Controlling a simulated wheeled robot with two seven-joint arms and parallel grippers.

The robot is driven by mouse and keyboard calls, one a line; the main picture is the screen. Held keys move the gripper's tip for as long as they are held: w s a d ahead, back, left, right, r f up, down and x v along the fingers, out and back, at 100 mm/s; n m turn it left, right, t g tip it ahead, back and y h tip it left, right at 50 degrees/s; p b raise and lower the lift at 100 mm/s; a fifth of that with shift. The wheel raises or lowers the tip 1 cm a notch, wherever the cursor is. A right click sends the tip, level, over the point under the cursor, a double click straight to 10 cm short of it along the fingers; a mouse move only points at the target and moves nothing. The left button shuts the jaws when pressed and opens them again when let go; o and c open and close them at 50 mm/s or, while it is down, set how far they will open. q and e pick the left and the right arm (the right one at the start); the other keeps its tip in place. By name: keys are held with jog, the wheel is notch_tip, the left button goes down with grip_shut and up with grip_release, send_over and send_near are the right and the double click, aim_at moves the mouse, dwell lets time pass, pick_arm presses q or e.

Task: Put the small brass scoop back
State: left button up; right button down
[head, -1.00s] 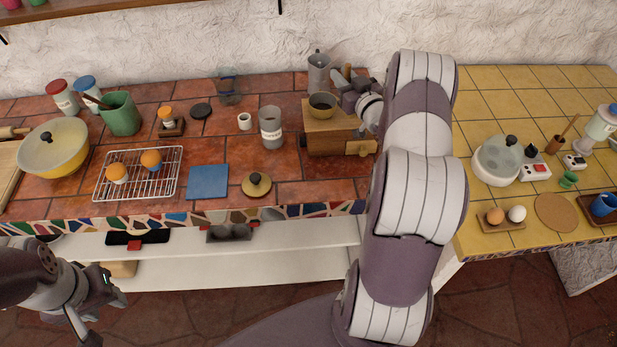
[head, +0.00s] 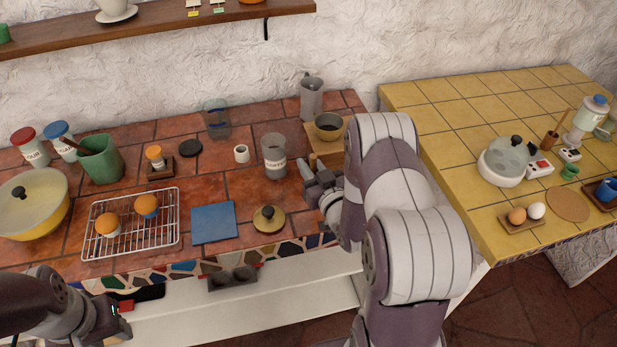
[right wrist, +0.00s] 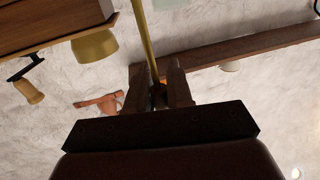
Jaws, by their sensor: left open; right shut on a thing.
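My right gripper (head: 312,182) is just in front of the wooden grinder and right of the glass coffee jar (head: 274,160). In the right wrist view its fingers (right wrist: 160,88) are shut on a thin brass rod, seemingly the scoop's handle (right wrist: 148,40). The rod runs out of frame, so the scoop's bowl is hidden. I cannot make the scoop out in the head view. The grinder (head: 340,154) has a bowl (head: 328,125) on top, partly hidden by my arm. My left gripper (head: 108,322) is open and empty at the lower left.
A brass lid (head: 268,220), a blue mat (head: 213,223) and a wire rack (head: 160,232) with orange-topped cups are at the front. A metal pot (head: 311,98) stands behind. A wall shelf (head: 180,28) hangs above.

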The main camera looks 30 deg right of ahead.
jog(key=f, duration=0.4)
jog(key=shift+a+f, duration=0.25)
jog(key=shift+f, duration=0.1)
jog(key=c, duration=1)
grip_release()
jog(key=shift+r, duration=0.1)
jog(key=shift+w+d, duration=0.1)
